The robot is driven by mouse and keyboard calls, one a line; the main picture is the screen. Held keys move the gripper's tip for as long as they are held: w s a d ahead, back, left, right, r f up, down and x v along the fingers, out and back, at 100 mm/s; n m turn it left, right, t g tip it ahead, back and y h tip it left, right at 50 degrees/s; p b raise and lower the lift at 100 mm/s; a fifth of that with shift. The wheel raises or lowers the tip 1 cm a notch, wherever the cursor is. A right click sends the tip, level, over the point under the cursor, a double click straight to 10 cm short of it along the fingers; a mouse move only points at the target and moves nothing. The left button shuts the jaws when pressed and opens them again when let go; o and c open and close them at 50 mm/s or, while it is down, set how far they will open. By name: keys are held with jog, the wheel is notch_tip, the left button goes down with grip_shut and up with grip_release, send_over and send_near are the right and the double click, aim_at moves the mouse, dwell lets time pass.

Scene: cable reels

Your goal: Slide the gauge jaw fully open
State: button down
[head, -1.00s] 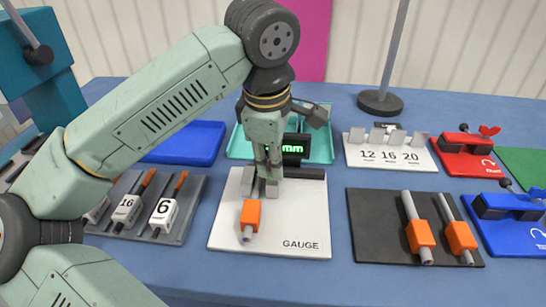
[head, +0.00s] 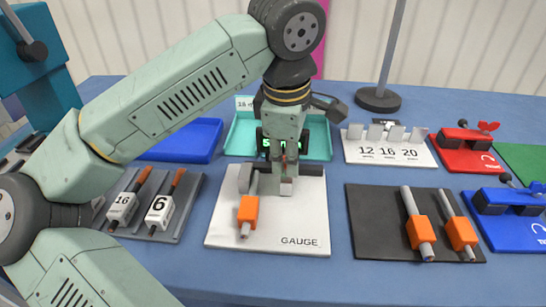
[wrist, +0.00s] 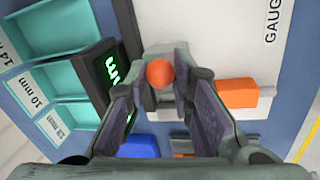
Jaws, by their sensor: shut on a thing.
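The gauge is a white board (head: 305,215) marked GAUGE with a dark rail (head: 312,170) along its back. A grey block, the left jaw (head: 244,178), stands on its left side. The sliding jaw (head: 286,187) is a light grey block below my gripper (head: 284,163). My gripper points down and is shut on the jaw's red round knob (wrist: 159,72), seen between the fingers in the wrist view. A grey cable with an orange sleeve (head: 247,210) lies on the board in front of the jaws. My gripper partly hides the green-lit display (head: 264,142).
Teal trays (head: 320,137) stand behind the gauge, and a blue tray (head: 185,140) is behind left. A grey rack (head: 186,200) with numbered tags is at left. A black mat (head: 375,225) with two orange-sleeved cables is at right. Blue table shows between them.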

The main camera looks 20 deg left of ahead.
jog(key=shift+d, duration=0.15)
jog(key=c, duration=1.4)
grip_release()
jog(key=shift+d, duration=0.1)
jog(key=shift+r, duration=0.1)
notch_tip(320, 180, up, 12)
jog(key=s, duration=0.2)
jog(key=shift+f, duration=0.2)
jog(key=shift+s, duration=0.15)
